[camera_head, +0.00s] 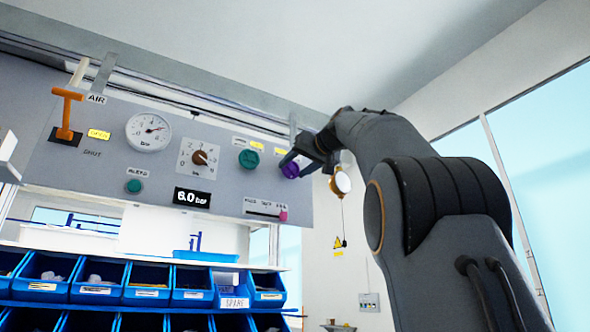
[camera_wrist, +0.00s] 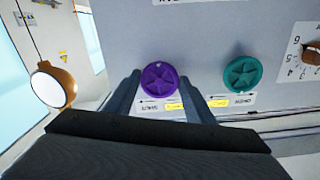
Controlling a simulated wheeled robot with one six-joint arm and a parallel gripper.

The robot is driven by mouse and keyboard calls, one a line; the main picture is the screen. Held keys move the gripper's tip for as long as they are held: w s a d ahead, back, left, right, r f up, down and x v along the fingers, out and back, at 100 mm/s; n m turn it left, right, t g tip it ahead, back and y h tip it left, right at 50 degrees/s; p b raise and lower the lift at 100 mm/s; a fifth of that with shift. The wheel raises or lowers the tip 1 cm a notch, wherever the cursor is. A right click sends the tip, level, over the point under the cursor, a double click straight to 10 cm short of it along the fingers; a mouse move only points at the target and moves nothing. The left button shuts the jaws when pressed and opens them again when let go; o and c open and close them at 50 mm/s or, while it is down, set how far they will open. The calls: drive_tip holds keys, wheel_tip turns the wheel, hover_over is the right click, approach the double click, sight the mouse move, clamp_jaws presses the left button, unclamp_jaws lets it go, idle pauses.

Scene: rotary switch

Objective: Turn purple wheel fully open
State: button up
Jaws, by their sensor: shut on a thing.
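The purple wheel (camera_head: 290,170) is on the right end of the grey panel (camera_head: 100,165), right of a green wheel (camera_head: 249,158). In the wrist view the purple wheel (camera_wrist: 160,78) is round with a star-shaped relief. It sits between the two fingers of my gripper (camera_wrist: 160,90), which are shut on it from both sides. The green wheel (camera_wrist: 242,74) shows to its right in that view. In the head view my gripper (camera_head: 308,156) reaches the wheel from the right and covers part of it. A yellow label (camera_wrist: 180,105) lies beside the wheel, partly hidden by a finger.
Blue bins (camera_head: 100,280) stand below the panel.

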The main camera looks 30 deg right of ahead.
drive_tip(key=shift+n, duration=0.3)
drive_tip(key=o, duration=1)
drive_tip(key=shift+o, duration=0.2)
drive_tip(key=s+b, duration=0.2)
drive_tip(key=s, duration=0.6)
drive_tip(key=shift+d+b, duration=0.2)
drive_tip(key=shift+b, duration=0.2)
drive_tip(key=shift+w, duration=0.1)
